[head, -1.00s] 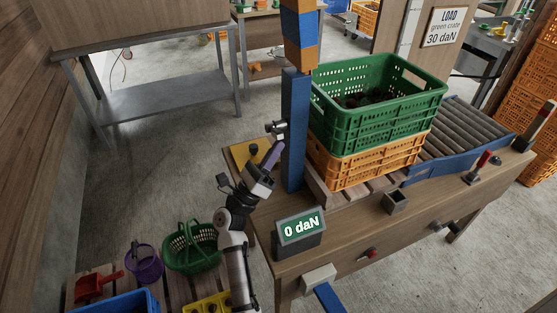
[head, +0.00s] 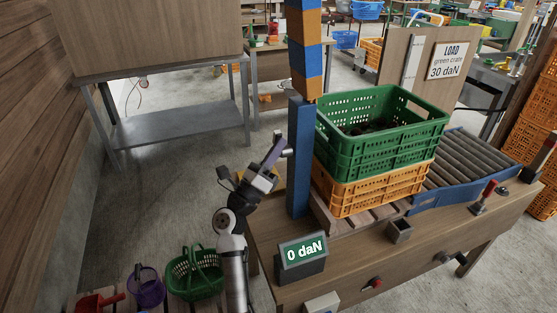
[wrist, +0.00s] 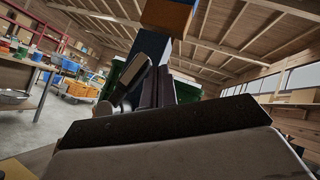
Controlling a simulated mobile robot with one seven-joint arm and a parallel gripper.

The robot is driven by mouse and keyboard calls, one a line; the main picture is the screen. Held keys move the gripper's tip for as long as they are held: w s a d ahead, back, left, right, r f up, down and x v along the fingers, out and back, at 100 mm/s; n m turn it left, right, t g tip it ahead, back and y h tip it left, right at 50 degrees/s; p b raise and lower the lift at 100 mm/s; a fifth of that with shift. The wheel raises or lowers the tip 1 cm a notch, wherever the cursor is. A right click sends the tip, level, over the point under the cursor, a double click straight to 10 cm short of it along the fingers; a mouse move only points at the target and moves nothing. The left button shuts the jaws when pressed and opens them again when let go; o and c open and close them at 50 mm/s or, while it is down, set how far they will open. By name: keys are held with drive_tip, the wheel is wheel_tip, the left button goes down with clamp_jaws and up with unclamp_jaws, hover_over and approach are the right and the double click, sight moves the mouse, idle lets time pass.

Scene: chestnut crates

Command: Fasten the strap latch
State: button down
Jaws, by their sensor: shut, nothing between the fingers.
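My gripper (head: 279,146) is shut and empty, raised at the left side of the blue post (head: 300,165). Its tip is close to a small metal fitting (head: 288,153) on the post; I cannot tell whether they touch. The fitting is largely hidden and may belong to the latch. The green crate (head: 380,147), with dark contents, sits on an orange crate (head: 375,192) to the right of the post. In the wrist view, my gripper's dark fingers (wrist: 137,82) point toward the blue post (wrist: 150,48) and its orange block.
A display (head: 302,252) reading "0 daN" stands on the wooden bench (head: 350,265). A roller conveyor (head: 462,170) lies right of the crates. A sign (head: 453,57) reads "LOAD green crate 30 daN". A green basket (head: 195,272) stands low at left. Open floor lies beyond my arm.

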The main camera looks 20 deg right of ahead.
drive_tip(key=shift+w+r+b, duration=0.4)
drive_tip(key=shift+w+r, duration=0.2)
drive_tip(key=shift+w, duration=0.25)
idle(0.4)
